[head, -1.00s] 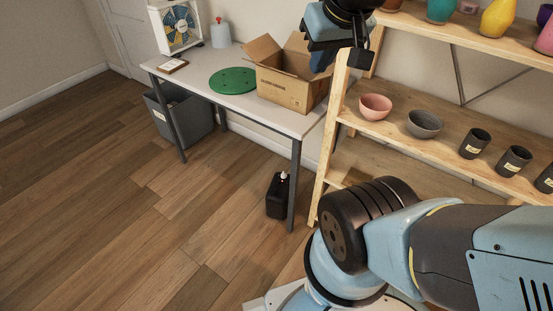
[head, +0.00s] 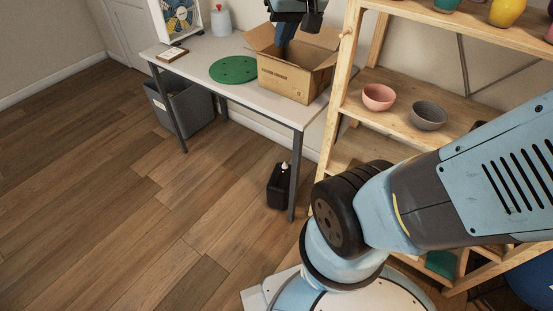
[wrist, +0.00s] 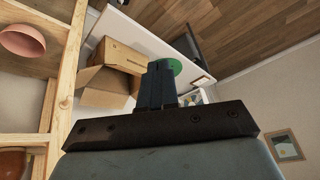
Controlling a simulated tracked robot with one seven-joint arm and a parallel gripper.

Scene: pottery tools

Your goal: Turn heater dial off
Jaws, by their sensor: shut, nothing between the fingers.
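No heater dial can be made out in either view. A white box-framed fan unit (head: 180,18) stands at the far left end of the table, its top cut off by the head view's edge; I cannot tell whether it is the heater. My gripper (head: 283,52) is shut and empty, pointing down in front of or over the open cardboard box. In the wrist view, its dark fingers (wrist: 160,66) are together, with the box to their left and the green disc behind them.
A wooden shelf (head: 347,60) with a pink bowl (head: 379,97) and grey bowl (head: 428,116) stands at right. A grey bin (head: 188,108) and black canister (head: 279,188) are below.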

